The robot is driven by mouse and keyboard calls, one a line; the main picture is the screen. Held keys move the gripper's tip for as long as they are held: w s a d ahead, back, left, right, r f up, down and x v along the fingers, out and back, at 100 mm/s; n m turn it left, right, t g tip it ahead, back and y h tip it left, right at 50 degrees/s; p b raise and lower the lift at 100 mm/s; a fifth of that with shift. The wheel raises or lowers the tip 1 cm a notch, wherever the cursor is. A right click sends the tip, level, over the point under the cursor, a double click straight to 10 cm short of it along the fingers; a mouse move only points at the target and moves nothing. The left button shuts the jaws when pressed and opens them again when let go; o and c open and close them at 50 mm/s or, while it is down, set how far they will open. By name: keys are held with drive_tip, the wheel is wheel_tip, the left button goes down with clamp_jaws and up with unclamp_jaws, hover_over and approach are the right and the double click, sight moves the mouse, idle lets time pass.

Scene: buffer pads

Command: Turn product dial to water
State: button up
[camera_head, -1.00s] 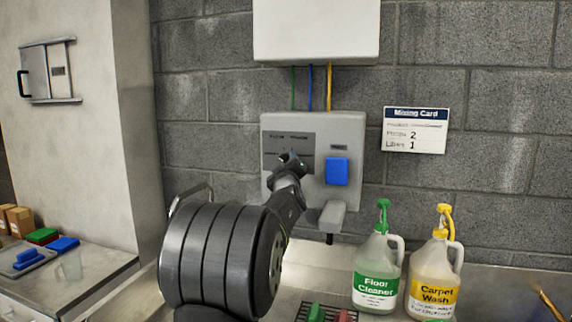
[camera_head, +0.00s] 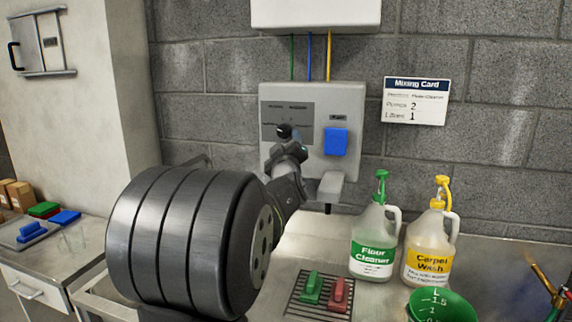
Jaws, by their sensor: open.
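The dispenser panel (camera_head: 353,105) is a light grey box on the block wall. A darker label plate (camera_head: 287,112) covers its upper left; its small print is too blurred to read. A dark dial knob (camera_head: 284,131) shows at the lower part of that plate. My gripper (camera_head: 283,148) is at the knob, pointing at the panel. My wrist and the gripper's body hide most of the fingers, the knob's lower part and its pointer. I cannot tell whether the fingers touch the knob. A blue square button (camera_head: 336,141) sits right of the dial.
A grey spout (camera_head: 330,187) juts out below the panel. Floor Cleaner (camera_head: 372,262) and Carpet Wash (camera_head: 428,265) jugs stand right on the counter. Green (camera_head: 311,287) and red (camera_head: 341,294) pads lie on a drain grate. A green measuring jug (camera_head: 441,308) is at front right.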

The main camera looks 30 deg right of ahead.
sight(285, 132)
drive_tip(key=v, duration=1)
drive_tip(key=shift+s, duration=0.1)
drive_tip(key=x, duration=1.7)
